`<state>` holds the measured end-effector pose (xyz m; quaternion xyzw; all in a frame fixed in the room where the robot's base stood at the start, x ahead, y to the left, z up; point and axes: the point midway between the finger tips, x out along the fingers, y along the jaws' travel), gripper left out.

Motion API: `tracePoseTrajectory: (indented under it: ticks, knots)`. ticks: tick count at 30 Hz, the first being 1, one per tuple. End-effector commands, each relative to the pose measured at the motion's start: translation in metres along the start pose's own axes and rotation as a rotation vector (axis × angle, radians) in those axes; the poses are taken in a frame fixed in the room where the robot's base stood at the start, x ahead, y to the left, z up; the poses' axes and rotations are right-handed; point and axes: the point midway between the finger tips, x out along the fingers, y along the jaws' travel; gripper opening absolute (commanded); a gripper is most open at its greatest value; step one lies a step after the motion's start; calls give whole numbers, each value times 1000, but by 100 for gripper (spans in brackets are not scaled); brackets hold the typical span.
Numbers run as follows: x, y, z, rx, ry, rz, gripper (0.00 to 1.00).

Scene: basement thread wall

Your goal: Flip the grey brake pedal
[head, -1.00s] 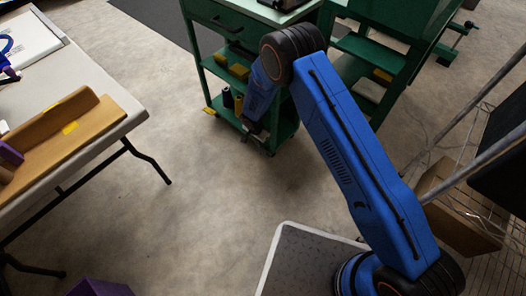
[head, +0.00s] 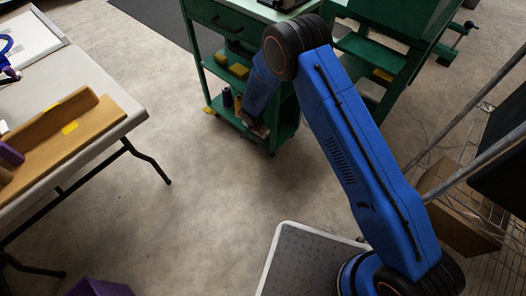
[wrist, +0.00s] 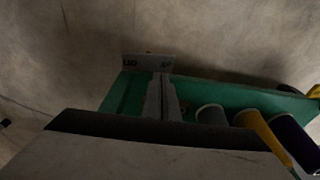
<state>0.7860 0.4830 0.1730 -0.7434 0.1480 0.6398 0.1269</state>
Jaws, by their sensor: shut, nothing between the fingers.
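I cannot pick out the grey brake pedal with certainty in either view. My gripper (head: 258,130) hangs at the end of my blue arm, in front of the lower shelf of the green cart (head: 222,22) in the head view. It looks empty and shut. In the wrist view, narrow grey fingers (wrist: 160,97) stand close together in the middle. A pale grey plate (wrist: 148,62) with dark lettering shows just beyond them; I cannot tell what it belongs to.
Spools (wrist: 212,115) stand on the cart's green shelf (wrist: 230,92). A table (head: 90,140) with a brown board is at left. A green machine (head: 400,30) stands behind my arm. A cardboard box (head: 455,205) and metal rails are at right. Middle floor is clear.

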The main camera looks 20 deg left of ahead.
Motion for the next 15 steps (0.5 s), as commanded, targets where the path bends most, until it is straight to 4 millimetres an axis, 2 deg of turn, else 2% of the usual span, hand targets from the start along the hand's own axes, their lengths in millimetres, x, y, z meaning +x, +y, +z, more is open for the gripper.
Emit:
tracePoseTrajectory:
  ticks: [15]
  knots:
    - [-32, -1, -5, 0, 1, -2, 0]
